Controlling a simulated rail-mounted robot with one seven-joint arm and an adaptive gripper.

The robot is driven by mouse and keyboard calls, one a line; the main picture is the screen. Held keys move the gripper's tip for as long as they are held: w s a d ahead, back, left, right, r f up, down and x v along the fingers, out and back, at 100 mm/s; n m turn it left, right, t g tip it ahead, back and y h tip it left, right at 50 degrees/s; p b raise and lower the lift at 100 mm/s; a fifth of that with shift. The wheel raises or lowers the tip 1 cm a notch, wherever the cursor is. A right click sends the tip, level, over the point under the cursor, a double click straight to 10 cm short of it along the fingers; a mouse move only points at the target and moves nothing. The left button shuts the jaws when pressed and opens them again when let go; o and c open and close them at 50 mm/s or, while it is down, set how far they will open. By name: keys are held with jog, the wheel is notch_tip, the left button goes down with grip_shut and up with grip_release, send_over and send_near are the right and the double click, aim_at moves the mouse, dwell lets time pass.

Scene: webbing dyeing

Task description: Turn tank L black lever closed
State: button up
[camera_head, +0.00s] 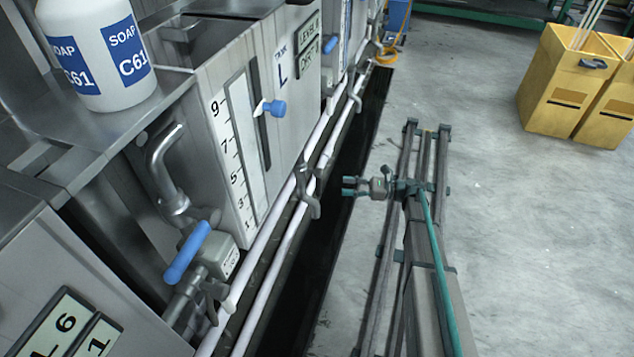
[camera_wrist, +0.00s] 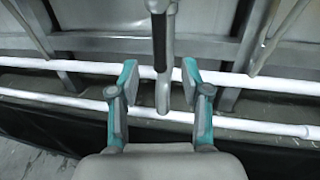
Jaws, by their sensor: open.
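Tank L (camera_head: 270,90) is a grey metal tank with an "L" label and a number scale on its front. In the wrist view, a lever with a dark upper grip (camera_wrist: 160,42) and a pale grey lower end hangs in front of the white pipes. A grey fitting (camera_head: 308,190) by the pipes in the head view seems to be the same lever. My gripper (camera_head: 350,187) is open just right of it. In the wrist view, the open fingers (camera_wrist: 160,92) stand on both sides of the lever's lower end, with a gap each side. Contact is not visible.
White pipes (camera_head: 285,195) run along the tank fronts above a dark trench (camera_head: 335,190). A blue-handled valve (camera_head: 187,252) and a blue knob (camera_head: 275,108) stick out nearby. A soap bottle (camera_head: 100,50) stands on the left ledge. Yellow bins (camera_head: 555,85) stand far right on open floor.

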aim_at(319, 184)
jog(key=shift+w+a+b, duration=0.2)
jog(key=shift+a+b, duration=1.3)
jog(key=shift+a, duration=3.9)
grip_shut()
jog(key=shift+f, duration=0.1)
